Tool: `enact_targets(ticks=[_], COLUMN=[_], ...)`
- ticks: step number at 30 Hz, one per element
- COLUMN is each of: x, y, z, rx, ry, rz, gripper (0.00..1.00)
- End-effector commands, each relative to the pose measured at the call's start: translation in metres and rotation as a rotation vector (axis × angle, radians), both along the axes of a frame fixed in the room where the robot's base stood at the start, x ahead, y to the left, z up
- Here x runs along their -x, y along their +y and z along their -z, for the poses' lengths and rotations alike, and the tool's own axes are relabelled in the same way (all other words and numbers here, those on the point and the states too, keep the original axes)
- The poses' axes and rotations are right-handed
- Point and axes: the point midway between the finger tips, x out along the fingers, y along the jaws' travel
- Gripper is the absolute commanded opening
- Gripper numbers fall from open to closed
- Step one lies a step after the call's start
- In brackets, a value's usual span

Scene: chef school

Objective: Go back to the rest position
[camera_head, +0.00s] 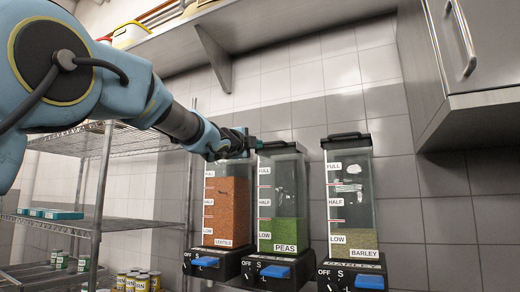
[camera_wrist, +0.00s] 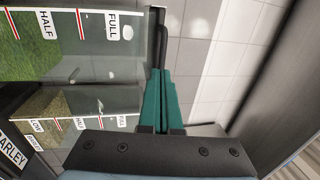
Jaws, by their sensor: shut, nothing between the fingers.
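My gripper (camera_head: 258,143) is at the end of my blue arm, which reaches in from the upper left. It is beside the top of the peas dispenser (camera_head: 289,200), near its dark lid. In the wrist view, the teal fingers of my gripper (camera_wrist: 160,95) are together with nothing between them. A dispenser with green contents (camera_wrist: 85,35) shows to their upper left, with a dark handle by the fingertips. Whether the fingers touch it I cannot tell.
The lentils dispenser (camera_head: 228,205) stands left of the peas and the barley dispenser (camera_head: 351,200) right; each has a blue lever. A wire rack (camera_head: 95,222) with cans is at left. A wall shelf (camera_head: 270,22) runs above, and a metal cabinet (camera_head: 485,50) hangs upper right.

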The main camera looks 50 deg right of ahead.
Motion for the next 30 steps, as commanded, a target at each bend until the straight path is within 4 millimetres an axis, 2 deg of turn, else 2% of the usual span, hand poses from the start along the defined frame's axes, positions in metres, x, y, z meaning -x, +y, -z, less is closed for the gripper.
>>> enact_targets(ticks=[12,16,24,27,29,30], x=[0.016,0.018,0.018,0.009,-0.005,-0.019], y=[0.061,0.070,0.072,0.075,0.080,0.086], z=[0.013,0.014,0.013,0.020,0.032,0.043], rx=[0.003,0.003,0.001,-0.008,-0.022,-0.034], ry=[-0.001,-0.001,0.000,0.022,0.058,0.094], rz=[-0.001,0.000,-0.001,-0.018,-0.044,-0.070], gripper=[0.00,0.00,0.00,0.00,0.00,0.00])
